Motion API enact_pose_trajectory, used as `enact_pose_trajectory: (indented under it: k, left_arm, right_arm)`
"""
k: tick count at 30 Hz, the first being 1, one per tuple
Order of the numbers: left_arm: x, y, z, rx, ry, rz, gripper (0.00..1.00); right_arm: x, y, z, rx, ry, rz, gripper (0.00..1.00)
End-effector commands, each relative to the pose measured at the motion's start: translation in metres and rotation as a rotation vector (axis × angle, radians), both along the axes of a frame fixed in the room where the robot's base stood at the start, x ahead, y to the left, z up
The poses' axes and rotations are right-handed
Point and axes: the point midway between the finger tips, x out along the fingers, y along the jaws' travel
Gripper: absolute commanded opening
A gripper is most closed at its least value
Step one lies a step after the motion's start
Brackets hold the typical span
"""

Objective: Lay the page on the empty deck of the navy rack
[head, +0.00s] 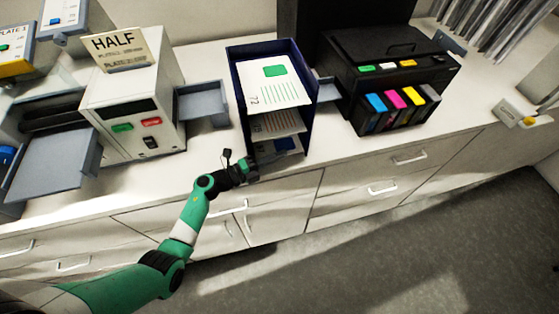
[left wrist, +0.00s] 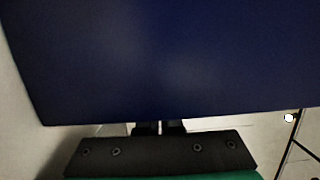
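The navy rack (head: 310,92) stands upright on the counter in the middle of the head view. A white page (head: 272,82) with a green patch, lines and "72" lies on its top deck. No bare deck is clearly visible. My left gripper (head: 256,164) is at the rack's lower front left corner. In the left wrist view a navy surface fills most of the picture above the fingers (left wrist: 160,128), which look close together; whether they grip anything is unclear.
A white machine (head: 130,105) with a "HALF" sign and grey trays (head: 203,103) stands left of the rack. A black printer (head: 385,65) with coloured cartridges stands close on the right. Drawers line the counter front (head: 350,190). The grey floor (head: 420,255) is clear.

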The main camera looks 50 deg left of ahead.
Motion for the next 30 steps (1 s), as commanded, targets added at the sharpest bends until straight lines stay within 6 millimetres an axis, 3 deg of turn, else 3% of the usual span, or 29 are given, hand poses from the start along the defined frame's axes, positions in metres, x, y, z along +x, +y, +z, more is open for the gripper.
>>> enact_pose_trajectory:
  k: [5, 6, 11, 22, 26, 30]
  left_arm:
    - [0.000, 0.000, 0.000, 0.000, 0.000, 0.000, 0.00]
    - [0.000, 0.000, 0.000, 0.000, 0.000, 0.000, 0.10]
    - [0.000, 0.000, 0.000, 0.000, 0.000, 0.000, 0.38]
    - [-0.006, 0.002, 0.001, -0.001, 0.000, 0.001, 0.38]
    - [-0.027, 0.007, 0.002, -0.001, 0.000, 0.003, 0.38]
    - [-0.060, 0.016, 0.002, -0.001, 0.000, 0.006, 0.38]
  right_arm:
    - [0.000, 0.000, 0.000, 0.000, 0.000, 0.000, 0.00]
    - [0.000, 0.000, 0.000, 0.000, 0.000, 0.000, 0.00]
    - [0.000, 0.000, 0.000, 0.000, 0.000, 0.000, 0.00]
    - [0.000, 0.000, 0.002, 0.000, 0.000, 0.000, 0.00]
    - [0.000, 0.000, 0.009, 0.000, 0.000, 0.000, 0.00]
    - [0.000, 0.000, 0.015, 0.000, 0.000, 0.000, 0.00]
